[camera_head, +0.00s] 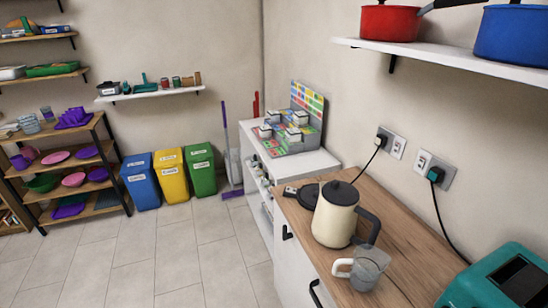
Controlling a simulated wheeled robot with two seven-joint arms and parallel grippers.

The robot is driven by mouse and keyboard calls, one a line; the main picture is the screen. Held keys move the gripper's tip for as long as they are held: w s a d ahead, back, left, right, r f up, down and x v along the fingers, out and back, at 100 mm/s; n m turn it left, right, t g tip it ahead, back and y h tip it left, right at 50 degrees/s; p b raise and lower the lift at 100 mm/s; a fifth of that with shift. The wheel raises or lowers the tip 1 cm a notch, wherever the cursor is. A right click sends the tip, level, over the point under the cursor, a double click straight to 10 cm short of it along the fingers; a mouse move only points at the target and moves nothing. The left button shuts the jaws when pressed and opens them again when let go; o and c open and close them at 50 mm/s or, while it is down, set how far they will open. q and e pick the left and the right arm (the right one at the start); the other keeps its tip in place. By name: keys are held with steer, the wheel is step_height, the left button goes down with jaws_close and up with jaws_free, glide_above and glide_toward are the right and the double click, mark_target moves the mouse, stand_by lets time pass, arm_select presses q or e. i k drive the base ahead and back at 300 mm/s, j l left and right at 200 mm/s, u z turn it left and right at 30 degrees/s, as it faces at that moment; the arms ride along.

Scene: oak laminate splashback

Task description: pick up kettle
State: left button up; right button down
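A cream kettle (335,216) with a dark lid and a dark handle stands upright on the wooden counter (408,258) at the right of the head view. Its handle is on its right side. A dark round object (308,196) sits just behind it on the left, partly hidden by the kettle. Neither of my grippers shows in this view.
A clear measuring cup (367,268) with a white handle stands close in front of the kettle. A teal appliance (497,280) is at the lower right. Plugs and cords hang from wall sockets (391,142) behind. A shelf (455,62) with pots overhangs the counter.

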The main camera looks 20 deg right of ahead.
mark_target(333, 227)
steer(key=i+j+z, duration=0.2)
steer(key=z, duration=0.25)
steer(key=i+j+z, duration=0.2)
steer(key=j+z, duration=0.25)
steer(key=i+j+z, duration=0.1)
steer(key=j+z, duration=0.15)
steer(key=z, duration=0.15)
steer(key=j+z, duration=0.45)
steer(key=i+j+z, duration=0.1)
steer(key=j+z, duration=0.35)
steer(key=l, duration=0.1)
